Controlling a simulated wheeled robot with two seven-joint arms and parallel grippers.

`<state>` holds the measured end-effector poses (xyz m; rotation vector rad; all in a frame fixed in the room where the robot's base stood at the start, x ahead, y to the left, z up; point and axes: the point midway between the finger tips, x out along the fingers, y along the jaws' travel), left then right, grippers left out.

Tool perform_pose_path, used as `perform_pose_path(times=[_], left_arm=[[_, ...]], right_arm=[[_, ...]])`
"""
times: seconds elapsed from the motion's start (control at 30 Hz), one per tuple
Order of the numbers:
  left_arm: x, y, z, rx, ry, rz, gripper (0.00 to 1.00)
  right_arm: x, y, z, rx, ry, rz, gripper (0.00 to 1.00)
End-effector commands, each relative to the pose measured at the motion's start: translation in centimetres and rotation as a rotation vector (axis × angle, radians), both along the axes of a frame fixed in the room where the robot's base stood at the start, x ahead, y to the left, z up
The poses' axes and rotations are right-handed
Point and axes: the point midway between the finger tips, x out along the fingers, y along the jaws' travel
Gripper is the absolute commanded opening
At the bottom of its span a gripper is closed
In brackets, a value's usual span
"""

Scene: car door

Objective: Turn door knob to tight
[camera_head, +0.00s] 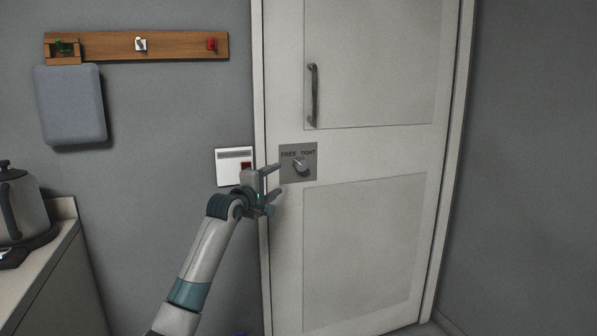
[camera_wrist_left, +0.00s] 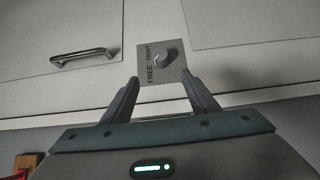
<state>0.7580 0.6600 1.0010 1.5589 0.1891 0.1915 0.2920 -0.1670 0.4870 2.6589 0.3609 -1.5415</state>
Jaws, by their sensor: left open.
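My left gripper (camera_head: 277,183) is open and empty, just left of the plate and apart from the knob. In the left wrist view the knob (camera_wrist_left: 166,59) shows beyond and between the two open fingers (camera_wrist_left: 160,92). My right gripper is not in view.
A vertical door handle (camera_head: 312,95) is above the plate. A wooden hook rail (camera_head: 185,46), a grey-blue pad (camera_head: 72,105) and a kettle (camera_head: 18,205) on a counter are further left.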

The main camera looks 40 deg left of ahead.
Motion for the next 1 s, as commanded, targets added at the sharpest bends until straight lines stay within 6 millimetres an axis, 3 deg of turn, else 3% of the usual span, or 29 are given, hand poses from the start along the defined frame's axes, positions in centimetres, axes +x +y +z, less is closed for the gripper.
perform_pose_path(times=[0.47,1.0], left_arm=[[1.5,0.4,-0.1,0.002,0.001,0.0,0.54],[8.1,2.0,-0.1,0.002,0.001,0.001,0.54]], right_arm=[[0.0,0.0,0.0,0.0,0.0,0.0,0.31],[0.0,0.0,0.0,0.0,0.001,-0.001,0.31]])
